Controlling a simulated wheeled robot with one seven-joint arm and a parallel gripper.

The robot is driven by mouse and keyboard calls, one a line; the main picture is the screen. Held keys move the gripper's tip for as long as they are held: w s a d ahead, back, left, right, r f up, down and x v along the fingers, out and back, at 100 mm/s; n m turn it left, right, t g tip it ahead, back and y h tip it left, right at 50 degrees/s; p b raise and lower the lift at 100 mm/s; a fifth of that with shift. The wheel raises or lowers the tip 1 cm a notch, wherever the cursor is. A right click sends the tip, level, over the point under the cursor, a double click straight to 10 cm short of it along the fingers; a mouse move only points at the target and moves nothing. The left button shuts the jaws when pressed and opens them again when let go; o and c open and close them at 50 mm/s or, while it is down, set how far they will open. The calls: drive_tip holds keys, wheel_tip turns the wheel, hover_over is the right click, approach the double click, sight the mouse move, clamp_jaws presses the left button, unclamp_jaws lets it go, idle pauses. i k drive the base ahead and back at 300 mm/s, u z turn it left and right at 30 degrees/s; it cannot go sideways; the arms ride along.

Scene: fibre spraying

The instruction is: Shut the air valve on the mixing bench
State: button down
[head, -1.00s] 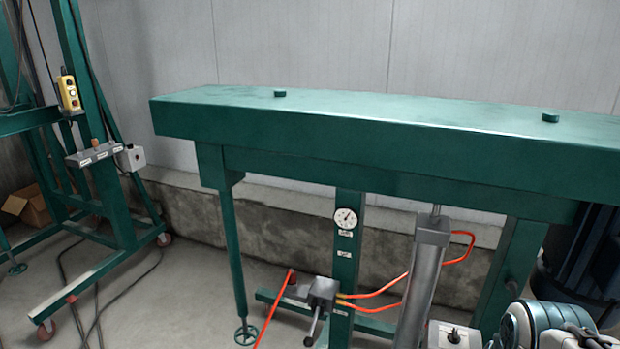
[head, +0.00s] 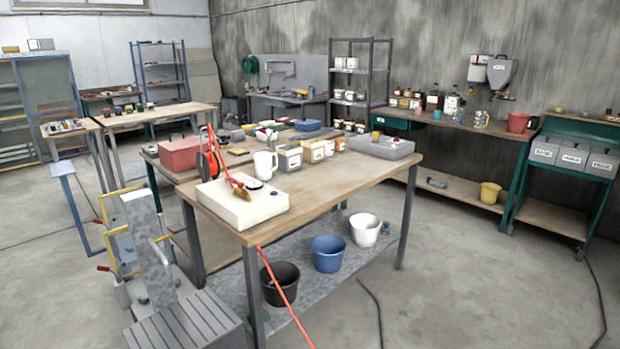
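The wooden bench (head: 330,187) stands in the middle of the head view. A white block (head: 243,204) sits on its near left corner. A small brass-coloured fitting (head: 242,190), which looks like the air valve, is on the block with a red strip running up and left from it. Whether that strip is a handle or a hose, and whether the valve is open, I cannot tell at this size. A red hose (head: 277,285) hangs from the bench's near edge to the floor. My gripper is not in view.
A white jug (head: 265,164) and several labelled tubs stand behind the block. Black (head: 281,290), blue (head: 327,254) and white (head: 364,229) buckets are on the lower shelf. A grey stepped unit (head: 190,322) stands at the near left. Floor at right is mostly clear, with cables.

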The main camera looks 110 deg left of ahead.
sight(239, 184)
drive_tip(key=u, duration=3.95)
drive_tip(key=i, duration=1.35)
drive_tip(key=z, duration=0.6)
drive_tip(key=i, duration=1.2)
drive_tip(key=u, duration=0.7)
drive_tip(key=i, duration=0.4)
drive_tip(key=u, duration=0.45)
